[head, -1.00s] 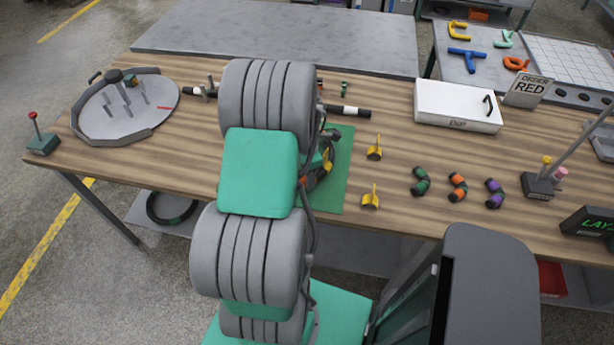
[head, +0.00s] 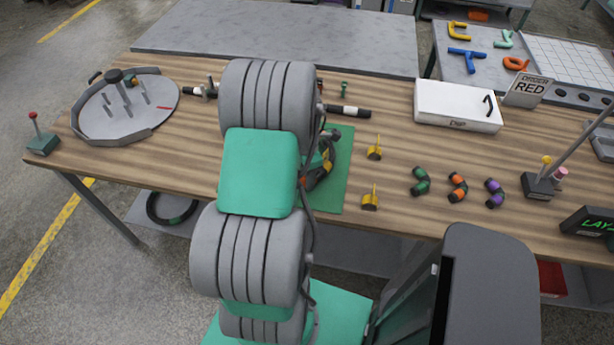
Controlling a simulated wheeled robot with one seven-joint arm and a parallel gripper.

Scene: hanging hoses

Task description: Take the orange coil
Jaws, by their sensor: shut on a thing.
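No orange coil shows clearly in the head view. My gripper (head: 322,166) is mostly hidden behind my own grey and green arm, over the green mat (head: 337,196). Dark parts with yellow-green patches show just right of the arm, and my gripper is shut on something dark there. A small orange spot shows at its left edge. I cannot make out the fingertips or the held thing's outline. A short black elbow with an orange band (head: 458,187) lies right of the mat, between a green-banded (head: 420,182) and a purple-banded one (head: 494,194).
Two yellow stands (head: 371,200) are right of the mat. A round grey tray with pegs (head: 125,105) is at the left. A dark ring (head: 172,208) lies on the lower shelf.

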